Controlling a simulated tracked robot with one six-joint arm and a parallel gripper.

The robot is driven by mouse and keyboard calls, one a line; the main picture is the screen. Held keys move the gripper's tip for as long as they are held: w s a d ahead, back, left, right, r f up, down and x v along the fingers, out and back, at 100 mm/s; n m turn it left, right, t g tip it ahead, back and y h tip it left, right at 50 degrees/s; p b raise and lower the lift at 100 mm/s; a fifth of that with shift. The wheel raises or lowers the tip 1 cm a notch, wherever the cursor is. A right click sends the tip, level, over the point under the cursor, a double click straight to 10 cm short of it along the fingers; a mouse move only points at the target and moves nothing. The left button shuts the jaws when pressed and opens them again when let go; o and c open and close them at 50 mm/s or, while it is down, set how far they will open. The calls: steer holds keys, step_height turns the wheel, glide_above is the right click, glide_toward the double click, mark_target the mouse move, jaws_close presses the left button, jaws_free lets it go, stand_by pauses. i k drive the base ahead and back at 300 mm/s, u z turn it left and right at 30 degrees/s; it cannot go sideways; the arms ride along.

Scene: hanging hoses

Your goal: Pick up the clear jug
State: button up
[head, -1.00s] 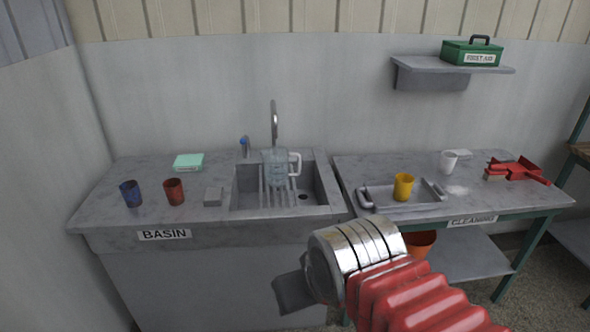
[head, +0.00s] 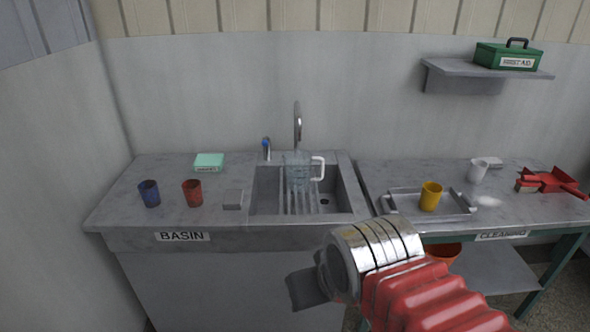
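The clear jug (head: 297,172) stands upright in the sink basin, on a ribbed rack, under the faucet. Its pale handle points to the right. My gripper (head: 305,288) is in front of the counter, below and nearer than the jug, and well apart from it. Only a dark part of the gripper shows past my arm's metal collar, so its fingers cannot be made out.
The sink (head: 340,207) has raised walls, and the faucet (head: 297,125) rises behind the jug. A blue cup (head: 149,193), a red cup (head: 192,193) and a grey block (head: 233,199) stand left. A yellow cup (head: 431,196) sits on a tray (head: 402,209) at right.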

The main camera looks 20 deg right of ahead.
mark_target(297, 162)
steer(key=z, duration=0.05)
steer(key=i, duration=1.3)
steer(key=z, duration=0.05)
